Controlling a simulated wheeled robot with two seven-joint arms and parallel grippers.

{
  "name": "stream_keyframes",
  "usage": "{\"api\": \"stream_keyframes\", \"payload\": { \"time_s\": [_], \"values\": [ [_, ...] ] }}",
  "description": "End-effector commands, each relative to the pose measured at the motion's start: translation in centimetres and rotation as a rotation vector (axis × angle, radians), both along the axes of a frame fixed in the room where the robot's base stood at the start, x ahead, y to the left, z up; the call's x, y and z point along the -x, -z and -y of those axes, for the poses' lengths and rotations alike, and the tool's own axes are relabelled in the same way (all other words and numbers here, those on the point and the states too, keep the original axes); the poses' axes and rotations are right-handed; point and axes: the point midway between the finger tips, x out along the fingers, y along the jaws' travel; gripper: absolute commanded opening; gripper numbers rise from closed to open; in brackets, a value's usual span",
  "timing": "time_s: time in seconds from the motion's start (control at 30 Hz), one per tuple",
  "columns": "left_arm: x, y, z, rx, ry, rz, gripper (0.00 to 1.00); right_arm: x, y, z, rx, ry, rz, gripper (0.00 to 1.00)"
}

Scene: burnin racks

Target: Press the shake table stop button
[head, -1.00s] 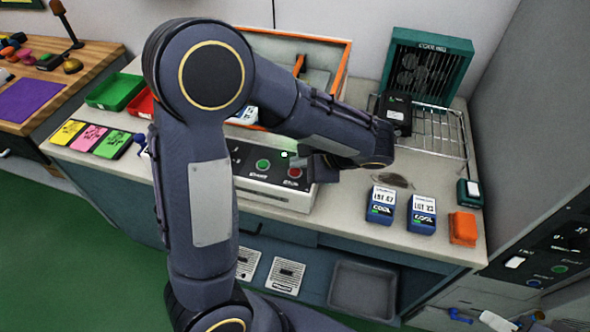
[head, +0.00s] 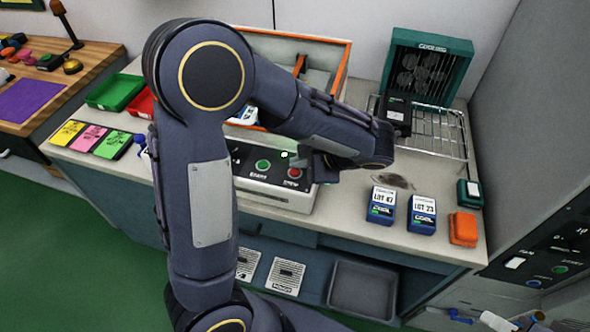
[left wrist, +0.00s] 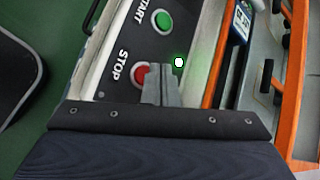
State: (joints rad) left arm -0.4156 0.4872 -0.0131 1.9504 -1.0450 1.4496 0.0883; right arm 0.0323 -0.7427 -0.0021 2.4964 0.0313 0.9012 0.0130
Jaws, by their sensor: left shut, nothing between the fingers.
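The shake table's control panel (head: 240,184) sits on the bench, with a red stop button (head: 294,173) and a green start button (head: 263,165). In the left wrist view the red button (left wrist: 139,74) lies beside the word STOP, and its right side is hidden by my fingers. The green button (left wrist: 162,21) is above it, and a lit green lamp (left wrist: 179,62) is to the right. My left gripper (left wrist: 161,72) is shut and empty, with its tips at the red button's edge. I cannot tell whether they touch it. My right gripper is not in view.
The orange-rimmed shake table tray (head: 344,72) is behind the panel. Two blue lot boxes (head: 382,206) (head: 422,214) and an orange block (head: 463,229) stand to the right. A wire rack (head: 440,135) and green cooling unit (head: 428,70) are at the back right.

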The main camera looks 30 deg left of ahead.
Motion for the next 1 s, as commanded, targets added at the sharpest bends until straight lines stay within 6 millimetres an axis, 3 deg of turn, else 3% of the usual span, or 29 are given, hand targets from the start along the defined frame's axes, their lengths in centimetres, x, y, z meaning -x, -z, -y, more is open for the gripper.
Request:
{"api": "stream_keyframes", "payload": {
  "time_s": [1.0],
  "values": [
    [0.01,0.84,0.00,0.000,0.000,0.000,0.00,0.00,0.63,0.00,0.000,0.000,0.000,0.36]
  ]
}}
